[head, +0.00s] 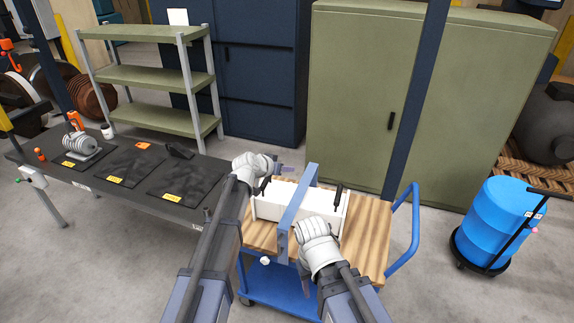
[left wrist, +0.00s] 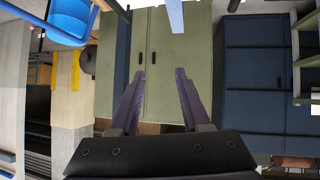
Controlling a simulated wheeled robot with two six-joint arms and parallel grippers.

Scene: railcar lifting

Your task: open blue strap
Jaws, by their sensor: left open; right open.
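The blue strap (head: 297,205) runs over a white box (head: 268,207) on the cart, rising above its top edge and hanging down the near side. My left gripper (head: 287,170) is at the box's far left, just left of the strap's upper end and apart from it. In the left wrist view my left gripper (left wrist: 161,72) has its two purple fingers spread with nothing between them. A pale blue band at the top there looks like the strap (left wrist: 175,15). My right gripper (head: 304,278) is at the near side, right of the strap's lower end; its fingers are mostly hidden.
The blue cart has a wooden top (head: 368,240), bare on the right, and a blue handle (head: 415,225). A dark workbench (head: 120,215) stands left. A green cabinet (head: 350,100) is behind. A blue barrel (head: 500,220) stands right, with open floor between.

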